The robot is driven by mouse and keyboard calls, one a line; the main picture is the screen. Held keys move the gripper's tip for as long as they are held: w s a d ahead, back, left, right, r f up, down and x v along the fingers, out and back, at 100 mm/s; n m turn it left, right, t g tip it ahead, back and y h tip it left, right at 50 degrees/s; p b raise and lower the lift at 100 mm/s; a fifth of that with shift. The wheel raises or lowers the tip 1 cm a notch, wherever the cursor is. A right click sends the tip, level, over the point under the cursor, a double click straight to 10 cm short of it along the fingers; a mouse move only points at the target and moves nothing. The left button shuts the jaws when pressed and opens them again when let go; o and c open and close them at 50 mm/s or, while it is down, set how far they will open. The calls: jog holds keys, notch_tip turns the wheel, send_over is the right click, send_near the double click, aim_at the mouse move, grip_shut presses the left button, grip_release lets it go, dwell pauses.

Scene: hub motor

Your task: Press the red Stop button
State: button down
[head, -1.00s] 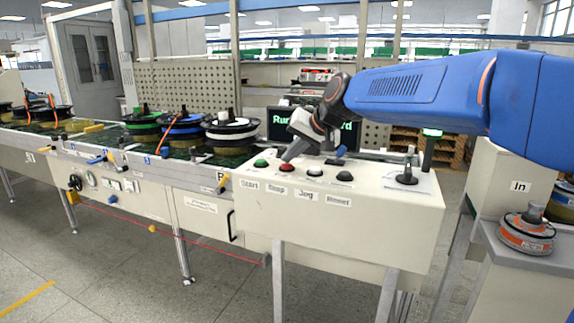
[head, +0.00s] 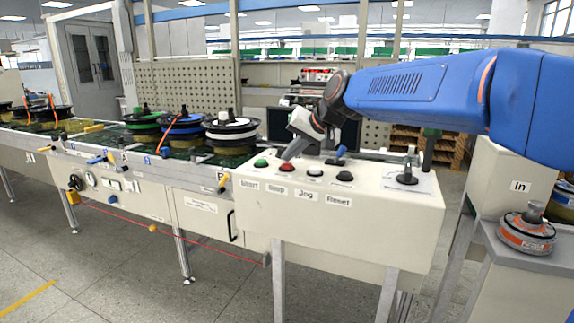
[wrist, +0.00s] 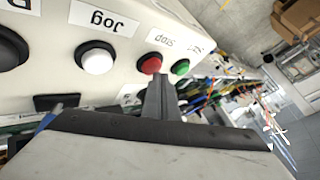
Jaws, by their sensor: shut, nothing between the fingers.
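The red Stop button (head: 286,167) sits on the sloped cream control panel, second from the left, with its label below it. In the wrist view the red button (wrist: 149,62) is just beyond the fingertips. My gripper (head: 286,157) is shut and empty, tilted down with its tips right at the red button. In the wrist view the gripper (wrist: 158,77) overlaps the button's near edge. I cannot tell for sure whether the tips are pressing it.
The green Start button (head: 261,162) is left of red; the white Jog button (head: 315,170) and black Reset button (head: 345,176) are right. A joystick (head: 407,175) stands farther right. A dark screen (head: 280,124) is behind the arm. The conveyor with reels (head: 231,130) lies left.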

aim_at(290, 165)
jog(key=shift+r, duration=0.55)
jog(key=shift+r, duration=0.1)
jog(key=shift+r, duration=2.4)
